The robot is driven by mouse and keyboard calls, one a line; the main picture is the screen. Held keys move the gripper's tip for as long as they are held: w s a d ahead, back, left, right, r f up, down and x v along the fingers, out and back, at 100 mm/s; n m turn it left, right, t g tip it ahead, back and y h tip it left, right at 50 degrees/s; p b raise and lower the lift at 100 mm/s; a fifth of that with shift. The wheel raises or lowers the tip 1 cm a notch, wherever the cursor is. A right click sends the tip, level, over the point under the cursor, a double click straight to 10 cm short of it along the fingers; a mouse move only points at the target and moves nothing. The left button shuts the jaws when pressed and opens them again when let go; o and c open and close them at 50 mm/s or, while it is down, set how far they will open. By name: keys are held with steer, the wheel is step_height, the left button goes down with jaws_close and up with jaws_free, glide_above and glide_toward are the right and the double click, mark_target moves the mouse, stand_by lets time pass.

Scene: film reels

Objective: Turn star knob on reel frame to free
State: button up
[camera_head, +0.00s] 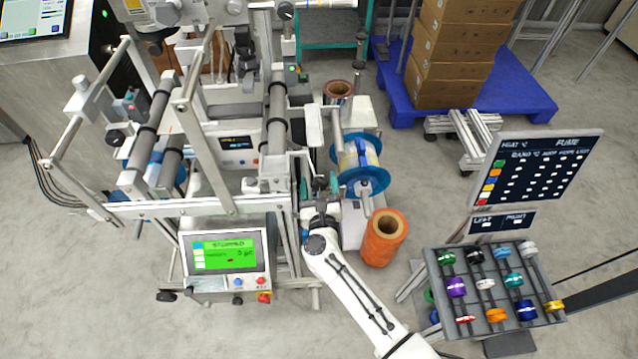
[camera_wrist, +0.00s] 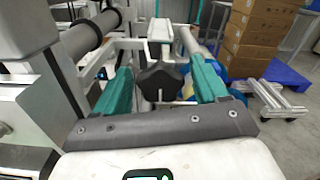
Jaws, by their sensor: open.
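The black star knob (camera_wrist: 161,82) shows in the wrist view, on a pale upright part of the reel frame (camera_wrist: 159,30). My gripper (camera_wrist: 160,66) is open, with one teal finger to the left of the knob and the other to its right. Clear gaps show between the knob and both fingers. In the head view my gripper (camera_head: 320,186) is at the right side of the machine, beside the blue-flanged reel (camera_head: 373,187).
An orange roll (camera_head: 383,238) stands on the floor right of my arm. A control panel with a green screen (camera_head: 231,251) is to the left. A rack of coloured rolls (camera_head: 494,288) and a dark sign board (camera_head: 540,170) stand at right. Boxes sit on a blue pallet (camera_head: 520,100).

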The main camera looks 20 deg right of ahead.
steer(key=v, duration=1)
steer(key=shift+s, duration=0.35)
steer(key=shift+a, duration=0.1)
